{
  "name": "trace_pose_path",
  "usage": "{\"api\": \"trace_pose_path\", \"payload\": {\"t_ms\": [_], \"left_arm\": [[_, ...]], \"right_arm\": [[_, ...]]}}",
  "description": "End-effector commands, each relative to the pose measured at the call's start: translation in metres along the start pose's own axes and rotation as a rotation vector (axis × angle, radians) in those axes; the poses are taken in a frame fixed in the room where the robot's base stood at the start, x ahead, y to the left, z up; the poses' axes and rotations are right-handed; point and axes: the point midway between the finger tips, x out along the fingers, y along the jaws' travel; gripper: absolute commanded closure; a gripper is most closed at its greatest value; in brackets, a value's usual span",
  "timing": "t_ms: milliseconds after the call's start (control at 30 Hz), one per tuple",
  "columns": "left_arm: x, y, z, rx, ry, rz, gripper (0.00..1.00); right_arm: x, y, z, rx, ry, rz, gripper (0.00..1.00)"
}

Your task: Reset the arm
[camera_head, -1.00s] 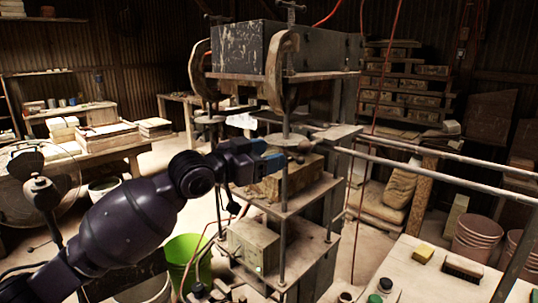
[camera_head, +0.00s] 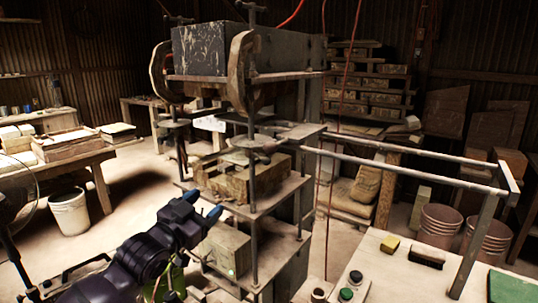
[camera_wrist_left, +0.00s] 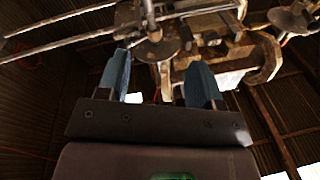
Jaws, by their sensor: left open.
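My left gripper (camera_head: 204,207) has blue fingertips and is in front of the tile press, low and to the left of its lower shelves. In the left wrist view the two blue fingers (camera_wrist_left: 160,85) stand apart with nothing between them. The press (camera_head: 236,55) has a dark upper block, curved iron clamps and a round hand wheel (camera_head: 254,144). A wooden mould block (camera_head: 247,180) rests on its middle shelf. Another block (camera_head: 226,248) sits on the shelf below, partly behind my gripper. My right gripper is not in view.
Metal rails (camera_head: 400,164) extend right from the press. A pale table (camera_head: 390,275) at front right holds a yellow sponge (camera_head: 390,244), a brush (camera_head: 427,257) and small jars. A white bucket (camera_head: 69,212) stands on the floor at left. Open floor lies between it and the press.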

Motion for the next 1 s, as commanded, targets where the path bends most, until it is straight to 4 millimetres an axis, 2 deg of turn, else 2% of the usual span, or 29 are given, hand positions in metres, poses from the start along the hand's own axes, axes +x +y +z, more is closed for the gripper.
{"api": "trace_pose_path", "payload": {"t_ms": [33, 200, 367, 600, 800, 900, 1000], "left_arm": [[-0.013, 0.003, 0.022, -0.017, -0.029, -0.024, 0.40], [-0.058, 0.013, 0.084, -0.049, -0.124, -0.102, 0.40], [-0.108, 0.026, 0.139, -0.083, -0.229, -0.170, 0.40], [-0.196, 0.053, 0.212, -0.150, -0.408, -0.260, 0.40], [-0.280, 0.086, 0.261, -0.232, -0.572, -0.323, 0.40], [-0.318, 0.104, 0.278, -0.274, -0.645, -0.346, 0.40], [-0.347, 0.119, 0.288, -0.303, -0.701, -0.358, 0.40]], "right_arm": [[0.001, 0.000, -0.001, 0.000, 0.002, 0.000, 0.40], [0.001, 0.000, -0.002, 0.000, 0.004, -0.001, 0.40], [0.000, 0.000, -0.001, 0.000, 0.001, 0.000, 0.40], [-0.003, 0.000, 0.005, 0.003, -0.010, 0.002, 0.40], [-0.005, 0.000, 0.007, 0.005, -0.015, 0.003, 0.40], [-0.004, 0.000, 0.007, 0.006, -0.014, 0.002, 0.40], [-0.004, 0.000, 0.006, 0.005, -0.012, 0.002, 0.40]]}}
